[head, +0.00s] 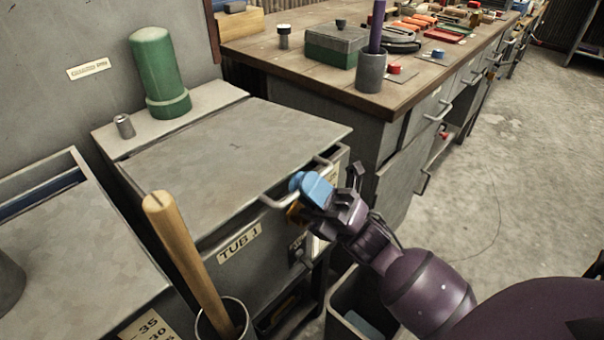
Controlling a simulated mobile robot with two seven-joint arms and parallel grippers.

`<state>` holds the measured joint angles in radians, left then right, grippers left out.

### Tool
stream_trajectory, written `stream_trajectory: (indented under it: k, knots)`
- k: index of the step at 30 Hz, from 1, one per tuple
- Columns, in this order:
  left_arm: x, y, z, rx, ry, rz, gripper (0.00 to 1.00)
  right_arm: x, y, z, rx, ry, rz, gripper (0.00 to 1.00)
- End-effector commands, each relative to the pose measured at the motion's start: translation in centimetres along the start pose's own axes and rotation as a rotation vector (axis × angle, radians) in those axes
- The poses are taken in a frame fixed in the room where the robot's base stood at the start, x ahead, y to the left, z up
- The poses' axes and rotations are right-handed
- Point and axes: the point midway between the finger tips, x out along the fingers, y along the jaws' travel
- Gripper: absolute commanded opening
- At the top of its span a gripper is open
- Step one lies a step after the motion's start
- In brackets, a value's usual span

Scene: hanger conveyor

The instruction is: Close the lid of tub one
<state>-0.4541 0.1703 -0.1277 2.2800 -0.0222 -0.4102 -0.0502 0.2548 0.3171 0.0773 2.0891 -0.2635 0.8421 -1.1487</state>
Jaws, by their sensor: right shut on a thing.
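Tub one is a grey metal tub with a "TUB 1" label (240,243) on its front. Its flat grey lid (220,155) lies over the top, nearly level. A dark line shows under the lid's front left edge; I cannot tell whether the lid sits fully down. A bar-shaped lid handle (273,201) runs along the front edge. My right gripper (308,197), with blue and orange parts at its tip, is shut on the handle's middle, which it partly hides. My left gripper is out of view.
A green cylinder (158,75) and a small metal cylinder (124,126) stand behind the lid. A wooden handle (186,257) leans in a round holder at front left. A workbench (285,62) with tools stands behind right. An open grey bin (343,305) is below my wrist.

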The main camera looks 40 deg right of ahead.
Motion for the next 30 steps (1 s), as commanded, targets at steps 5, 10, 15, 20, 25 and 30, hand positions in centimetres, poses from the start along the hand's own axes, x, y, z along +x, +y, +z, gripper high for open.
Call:
stream_trajectory:
  k: [5,10,15,20,25,30]
  knots:
    - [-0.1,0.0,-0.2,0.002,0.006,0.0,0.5,-0.1,-0.1,0.0,-0.001,0.0,-0.002,0.0]
    - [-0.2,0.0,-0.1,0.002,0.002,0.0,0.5,-0.1,-0.1,0.0,-0.001,-0.001,-0.002,0.0]
    - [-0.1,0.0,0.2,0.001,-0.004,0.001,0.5,-0.1,-0.1,0.0,0.0,-0.001,-0.001,0.33]
    - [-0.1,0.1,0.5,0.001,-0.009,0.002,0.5,-0.1,-0.1,0.0,0.0,0.0,-0.001,0.37]
    - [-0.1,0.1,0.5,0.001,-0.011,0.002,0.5,-0.2,-0.1,0.0,0.0,0.0,-0.001,0.37]
    - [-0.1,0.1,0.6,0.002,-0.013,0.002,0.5,-1.7,-0.2,0.0,0.0,-0.002,-0.005,0.37]
